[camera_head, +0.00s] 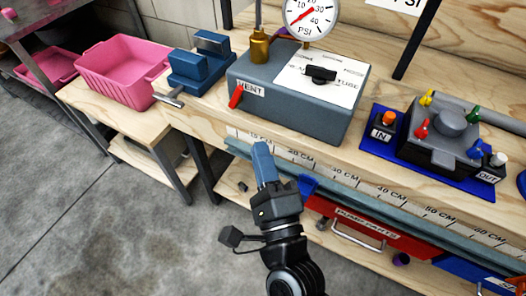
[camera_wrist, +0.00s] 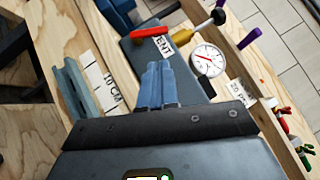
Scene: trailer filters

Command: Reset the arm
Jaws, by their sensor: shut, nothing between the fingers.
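My gripper (camera_head: 263,164) is in the middle of the head view, on my black arm that rises from the bottom edge. Its blue fingers are together with nothing between them. It hangs in front of the workbench edge, below the grey box (camera_head: 283,110) with the red VENT lever (camera_head: 236,96). In the wrist view my gripper (camera_wrist: 157,68) points toward the same grey box and red lever (camera_wrist: 151,33). I cannot tell the exact gap between the fingertips and the box.
A pressure gauge (camera_head: 310,14) stands behind the box. A blue vise (camera_head: 201,62) and pink bin (camera_head: 124,71) are to the left. A pump on a blue plate (camera_head: 380,146) sits right. A red drawer (camera_head: 352,229) is below the ruler edge. The floor (camera_head: 100,235) at left is clear.

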